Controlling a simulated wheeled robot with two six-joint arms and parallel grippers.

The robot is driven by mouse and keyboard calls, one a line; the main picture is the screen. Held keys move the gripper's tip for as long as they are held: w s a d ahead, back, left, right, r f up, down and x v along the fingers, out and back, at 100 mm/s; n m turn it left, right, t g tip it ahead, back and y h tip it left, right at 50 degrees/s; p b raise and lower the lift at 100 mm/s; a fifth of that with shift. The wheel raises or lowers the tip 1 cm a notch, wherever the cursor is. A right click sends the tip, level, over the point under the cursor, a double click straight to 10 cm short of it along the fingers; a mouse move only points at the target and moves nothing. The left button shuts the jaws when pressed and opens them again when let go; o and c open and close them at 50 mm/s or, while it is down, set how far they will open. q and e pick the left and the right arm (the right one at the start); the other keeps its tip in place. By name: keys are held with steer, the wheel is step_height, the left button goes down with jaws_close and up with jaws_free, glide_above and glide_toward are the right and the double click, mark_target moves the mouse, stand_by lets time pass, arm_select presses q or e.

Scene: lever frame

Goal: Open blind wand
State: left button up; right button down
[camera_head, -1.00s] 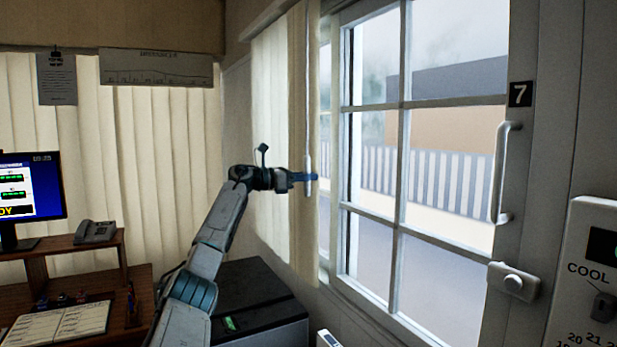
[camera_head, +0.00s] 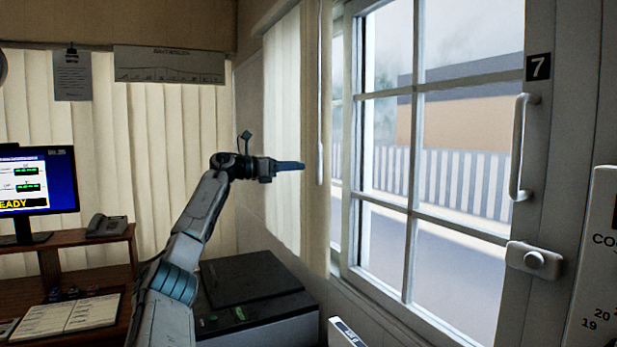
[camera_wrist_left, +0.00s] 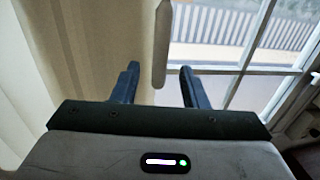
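The blind wand (camera_head: 320,160) is a thin pale rod with a thicker lower grip, hanging upright in front of the vertical blind (camera_head: 285,150) beside the window. The blind is gathered at the window's left side. My left gripper (camera_head: 303,166) is just left of the wand's grip in the head view, with a small gap. My right gripper is not in view.
The window door (camera_head: 440,150) with a white handle (camera_head: 521,148) is to the right. A dark box-like cabinet (camera_head: 250,290) stands below my left arm. A desk with a monitor (camera_head: 38,180) and phone (camera_head: 106,226) is at left. Air around the gripper is clear.

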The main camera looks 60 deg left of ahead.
arm_select(q)
steer(key=shift+b+v, duration=0.45)
steer(key=shift+v, duration=1)
